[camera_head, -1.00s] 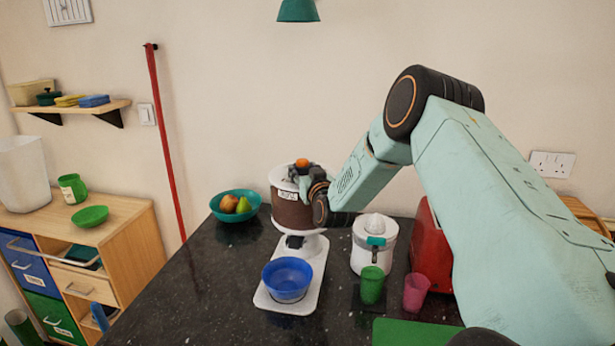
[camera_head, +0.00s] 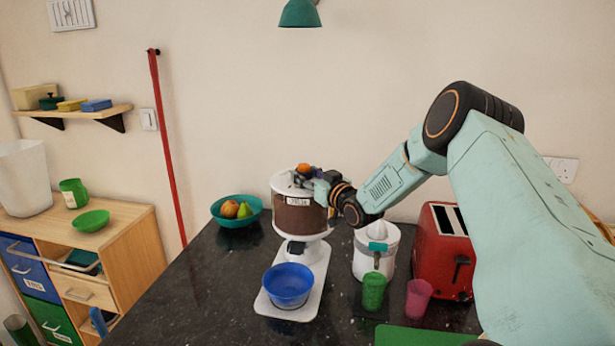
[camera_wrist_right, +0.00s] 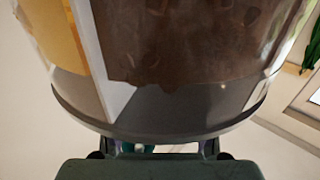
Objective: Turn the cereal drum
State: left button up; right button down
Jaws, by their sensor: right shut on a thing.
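In the right wrist view the drum (camera_wrist_right: 180,45) fills the picture, with cereal and a pale strip behind the clear wall, and hides the fingertips. My left gripper is not in view.
A blue bowl (camera_head: 288,284) sits on the stand's base. A fruit bowl (camera_head: 236,217) is left of the drum. A white juicer (camera_head: 368,258), a green cup (camera_head: 373,291), a pink cup (camera_head: 417,299) and a red toaster (camera_head: 440,245) stand close on the right.

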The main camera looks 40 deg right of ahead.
aim_at(304, 196)
jog(key=c, duration=1.1)
grip_release()
jog(key=shift+r, duration=0.25)
jog(key=o, duration=0.5)
jog(key=shift+f, duration=0.15)
jog(key=shift+c, duration=0.2)
jog(key=s, duration=0.6)
jog(key=shift+s+a, duration=0.25)
jog(key=shift+s, duration=0.1)
jog(key=shift+s+a, duration=0.2)
jog(key=shift+s, duration=0.15)
jog(key=shift+s, duration=0.1)
jog(key=shift+a+f, duration=0.1)
